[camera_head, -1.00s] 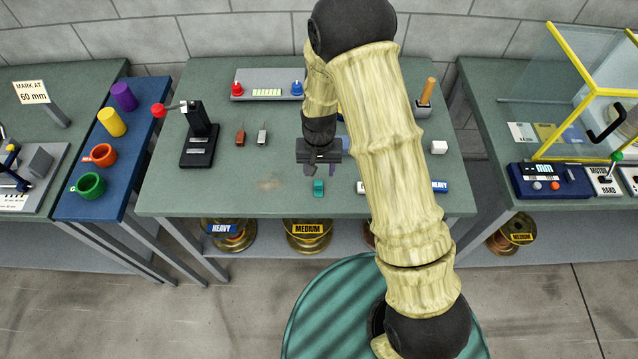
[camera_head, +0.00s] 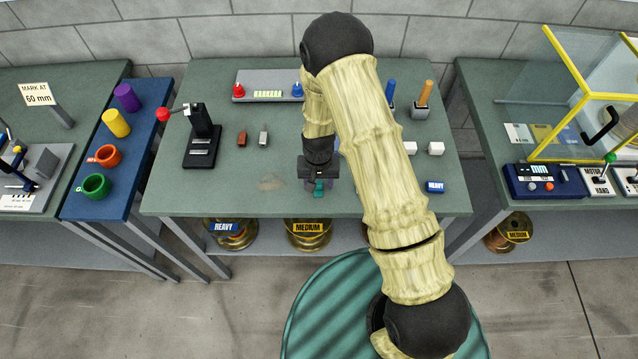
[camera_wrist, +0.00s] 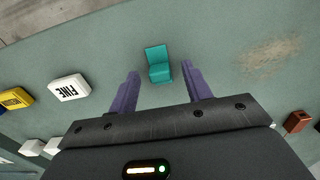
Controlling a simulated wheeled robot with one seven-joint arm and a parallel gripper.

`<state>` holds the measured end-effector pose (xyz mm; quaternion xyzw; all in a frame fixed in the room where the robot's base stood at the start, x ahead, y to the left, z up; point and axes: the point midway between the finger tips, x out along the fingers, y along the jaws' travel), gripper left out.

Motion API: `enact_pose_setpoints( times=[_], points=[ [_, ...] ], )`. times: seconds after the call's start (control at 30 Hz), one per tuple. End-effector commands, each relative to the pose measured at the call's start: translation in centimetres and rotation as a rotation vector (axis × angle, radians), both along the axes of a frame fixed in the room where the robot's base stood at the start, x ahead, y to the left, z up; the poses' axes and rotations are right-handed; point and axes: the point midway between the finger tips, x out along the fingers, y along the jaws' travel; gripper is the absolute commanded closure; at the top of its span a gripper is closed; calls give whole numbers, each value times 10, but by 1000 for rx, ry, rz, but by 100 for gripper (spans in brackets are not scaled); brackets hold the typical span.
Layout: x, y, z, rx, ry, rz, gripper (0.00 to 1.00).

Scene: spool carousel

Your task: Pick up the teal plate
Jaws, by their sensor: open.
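The teal plate (camera_wrist: 158,63) is a small bent or stepped piece on the green table, seen between and just beyond my fingertips in the wrist view. In the head view the teal plate (camera_head: 319,187) shows just below my gripper and is partly hidden by it. My gripper (camera_wrist: 161,82) is open and empty, with one purple finger on each side of the plate's line. In the head view my gripper (camera_head: 319,180) is low over the front middle of the table. I cannot tell the exact height of the fingers above it.
The table (camera_head: 230,185) is clear around the plate. In the wrist view a white FINE block (camera_wrist: 68,88) and a yellow block (camera_wrist: 15,99) lie to the left, and a brown block (camera_wrist: 297,121) to the right. A black lever stand (camera_head: 202,140) is at the table's left.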

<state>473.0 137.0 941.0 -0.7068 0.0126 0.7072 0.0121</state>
Motion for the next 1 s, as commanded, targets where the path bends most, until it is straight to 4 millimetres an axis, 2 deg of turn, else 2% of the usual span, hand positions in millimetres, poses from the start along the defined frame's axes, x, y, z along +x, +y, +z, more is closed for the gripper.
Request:
enact_pose_setpoints(
  times=[0.17, 0.63, 0.67, 0.9, 1.0],
  points=[
    [0, 0, -8, 1, -1, 1, 51],
    [0, 0, -8, 0, -1, 1, 51],
    [0, 0, -8, 0, -1, 1, 53],
    [0, 0, -8, 0, 0, 1, 98],
    [0, 0, -8, 0, 0, 1, 98]
  ],
)
